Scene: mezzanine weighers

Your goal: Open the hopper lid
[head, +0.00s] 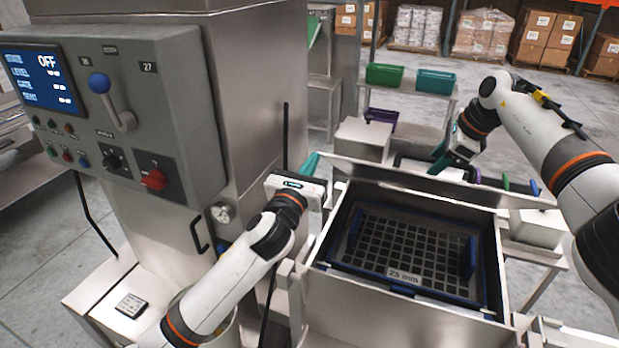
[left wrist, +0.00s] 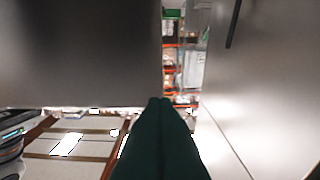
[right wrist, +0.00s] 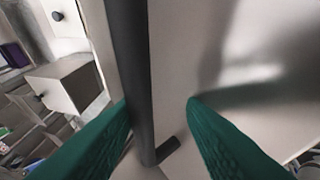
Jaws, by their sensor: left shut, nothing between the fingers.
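The steel hopper (head: 400,318) is open at the top, and its blue-framed grate marked 25 mm (head: 390,245) shows inside. The lid (head: 425,186) is a steel panel raised along the hopper's far edge and seen at a low angle. My right gripper (head: 440,165) is just beyond the lid. In the right wrist view its green fingers (right wrist: 158,103) are apart, with a dark bar handle (right wrist: 135,75) between them, in front of a steel panel. My left gripper (head: 308,165) is shut and empty, left of the lid; its fingers show together in the left wrist view (left wrist: 160,102).
A grey control box (head: 130,75) and steel column (head: 240,90) stand close to my left arm. Green bins (head: 388,75) sit on a shelf behind. A steel box (head: 362,140) stands behind the lid. Boxed pallets (head: 545,35) are far back.

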